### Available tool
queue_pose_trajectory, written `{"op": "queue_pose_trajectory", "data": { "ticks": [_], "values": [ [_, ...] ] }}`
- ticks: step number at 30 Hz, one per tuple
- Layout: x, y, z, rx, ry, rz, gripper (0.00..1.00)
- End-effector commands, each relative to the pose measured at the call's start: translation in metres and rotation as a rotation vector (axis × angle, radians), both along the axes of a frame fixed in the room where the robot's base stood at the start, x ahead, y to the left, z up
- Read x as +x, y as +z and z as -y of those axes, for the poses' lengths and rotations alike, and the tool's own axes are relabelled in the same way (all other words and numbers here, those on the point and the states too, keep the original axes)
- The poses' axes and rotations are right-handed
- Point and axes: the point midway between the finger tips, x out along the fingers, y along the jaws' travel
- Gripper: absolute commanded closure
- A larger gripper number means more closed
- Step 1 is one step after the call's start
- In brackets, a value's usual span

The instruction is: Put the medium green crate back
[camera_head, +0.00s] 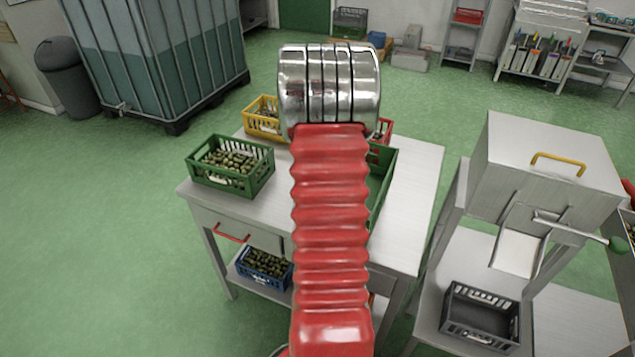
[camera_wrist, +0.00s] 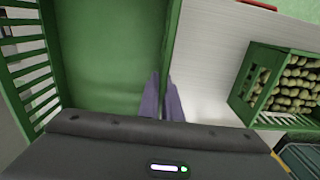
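An empty green crate (camera_head: 379,185) stands on the steel table, largely hidden behind my arm in the head view. In the wrist view its bare floor (camera_wrist: 105,50) and slatted end fill the left half. A smaller-looking green crate (camera_head: 232,183) full of olives stands at the table's left edge; it also shows in the wrist view (camera_wrist: 247,90). I cannot tell for sure which one is the medium crate. My gripper (camera_wrist: 162,78) has its two fingers close together, one on each side of the empty crate's wall, seemingly clamped on it. The head view hides the gripper.
The table (camera_head: 415,185) also bears a yellow crate (camera_head: 262,124) and a red crate (camera_head: 385,128) at the back. A blue crate (camera_head: 264,268) of olives is on its lower shelf. A steel machine (camera_head: 540,165) with a dark crate (camera_head: 481,314) below stands to the right.

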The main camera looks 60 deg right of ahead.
Motion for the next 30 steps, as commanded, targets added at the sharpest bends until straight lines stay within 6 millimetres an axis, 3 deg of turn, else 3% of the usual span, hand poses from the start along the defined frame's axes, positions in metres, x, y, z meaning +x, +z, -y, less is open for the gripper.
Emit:
{"op": "queue_pose_trajectory", "data": {
  "ticks": [11,23,24,30],
  "values": [
    [0.0,-0.036,0.0,0.001,0.001,-0.001,1.0],
    [0.0,-0.039,0.0,0.0,0.001,0.0,1.0],
    [0.0,-0.039,0.0,0.0,0.001,0.0,0.93],
    [0.0,-0.039,0.0,0.001,0.001,0.0,0.79]
  ]
}}
